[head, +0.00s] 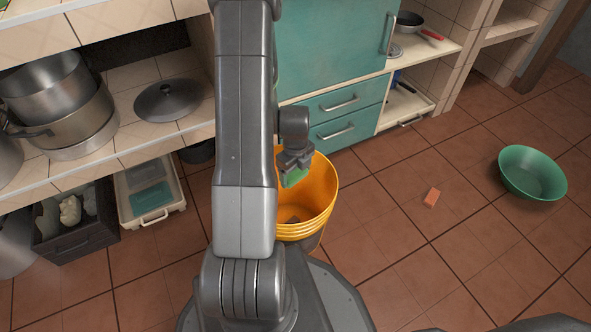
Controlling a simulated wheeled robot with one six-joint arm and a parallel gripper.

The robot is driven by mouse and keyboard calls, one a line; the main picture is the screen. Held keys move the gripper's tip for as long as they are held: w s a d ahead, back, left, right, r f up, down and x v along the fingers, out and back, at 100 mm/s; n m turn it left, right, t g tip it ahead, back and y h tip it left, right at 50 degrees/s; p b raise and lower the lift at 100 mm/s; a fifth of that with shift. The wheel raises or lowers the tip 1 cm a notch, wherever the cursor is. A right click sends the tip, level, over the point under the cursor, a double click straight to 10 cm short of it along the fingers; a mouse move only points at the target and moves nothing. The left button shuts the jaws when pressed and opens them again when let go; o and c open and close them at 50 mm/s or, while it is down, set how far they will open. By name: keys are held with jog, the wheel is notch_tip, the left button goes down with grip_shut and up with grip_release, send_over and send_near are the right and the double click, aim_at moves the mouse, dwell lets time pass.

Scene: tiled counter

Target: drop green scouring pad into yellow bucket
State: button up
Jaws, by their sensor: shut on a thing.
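The yellow bucket (317,199) stands on the tiled floor just beyond my base, partly hidden by my arm. My gripper (292,168) is over the bucket's mouth and points down. It is shut on the green scouring pad (295,178), which shows as a small green patch below the jaws. The pad appears within the outline of the bucket's opening; its exact height against the rim is hard to tell. Something dark (292,220) shows low inside the bucket.
Teal drawers (345,118) stand behind the bucket. At left, a tiled counter (150,138) holds metal pots (62,100) and a lid (168,100). The floor between bucket and bowl is mostly clear.

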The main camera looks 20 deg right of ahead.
aim_at(296, 173)
jog(key=shift+f, duration=0.7)
jog(key=o, duration=1)
jog(key=shift+r, duration=0.1)
notch_tip(296, 173, up, 14)
jog(key=p, duration=0.5)
